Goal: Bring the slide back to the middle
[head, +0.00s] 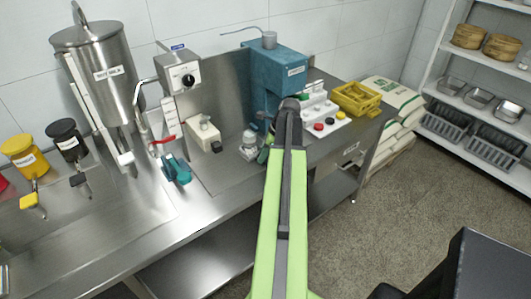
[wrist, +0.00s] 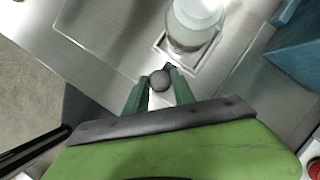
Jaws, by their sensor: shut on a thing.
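A dark round knob (wrist: 160,80) sits between the two green fingertips of my gripper (wrist: 159,84) in the wrist view. The gripper is shut on it. Just beyond the knob is a small square metal slide (wrist: 162,45) with a raised rim, and a clear-and-white jar (wrist: 194,22) stands upright on it. The knob appears to join the slide's near edge. In the head view the jar (head: 249,143) stands on the steel bench, left of my arm's end. My arm hides most of the gripper and the knob there.
A teal machine (head: 275,72) stands behind the jar. A white button panel (head: 322,117) and a yellow crate (head: 356,98) are to the right. A white device (head: 203,134) and a steel tank (head: 97,75) are to the left. The bench front (head: 150,225) is clear.

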